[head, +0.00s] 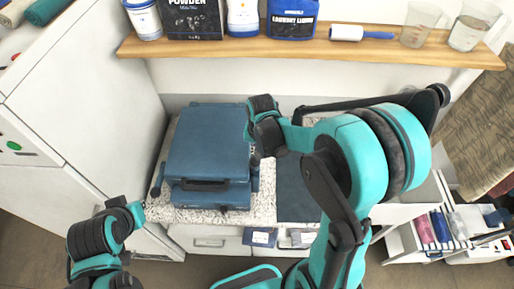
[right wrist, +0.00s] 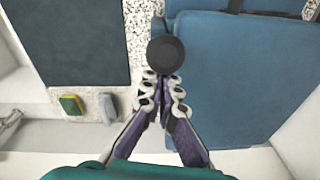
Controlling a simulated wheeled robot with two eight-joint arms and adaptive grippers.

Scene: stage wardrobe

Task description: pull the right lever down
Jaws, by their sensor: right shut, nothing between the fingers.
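A blue press-like machine (head: 208,140) stands on the speckled counter in the head view; its blue body also fills the right of the right wrist view (right wrist: 230,80). A dark lever shows at its left side (head: 157,180). The right lever's round black knob (right wrist: 166,53) is in the right wrist view, between machine and dark mat. My right gripper (right wrist: 165,80) is shut and empty, its fingertips right at the knob, overlapping it in view; contact is unclear. In the head view my right wrist hides most of that lever. My left arm is at lower left; its fingers do not show.
A dark mat (head: 297,190) lies right of the machine. A sponge (right wrist: 71,104) lies behind it. A wooden shelf (head: 300,48) with bottles, a lint roller and jugs runs along the wall above. A white cabinet (head: 85,100) closes off the left side. Drawers are below the counter.

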